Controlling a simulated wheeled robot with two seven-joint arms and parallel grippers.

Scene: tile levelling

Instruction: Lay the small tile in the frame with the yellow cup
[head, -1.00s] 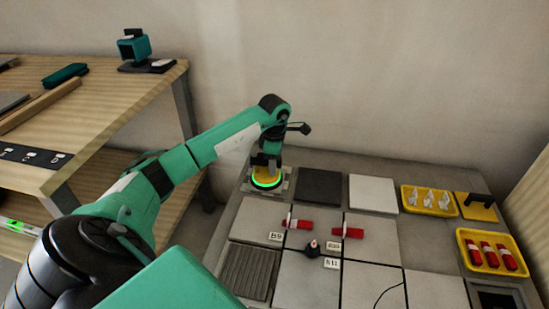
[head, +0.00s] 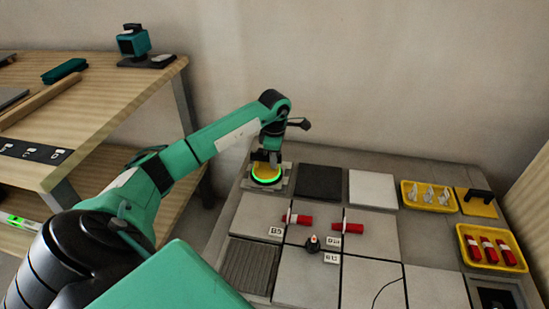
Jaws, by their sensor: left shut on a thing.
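The yellow cup (head: 266,171), with a glowing green ring round its base, is at the back left of the worktable. My left gripper (head: 266,158) comes down over it from above and is shut on its top. Under the cup a pale grey tile (head: 283,187) shows only at its edges. I cannot tell whether the tile is lifted or resting. A dark tile (head: 319,183) and a white tile (head: 371,192) lie to the right of the cup. Larger grey tiles (head: 262,213) lie in front. My right gripper is not in view.
Yellow trays (head: 429,205) hold white pieces and red wedges at the right. A ribbed panel (head: 248,266) lies front left. A wooden bench (head: 110,108) stands at the left.

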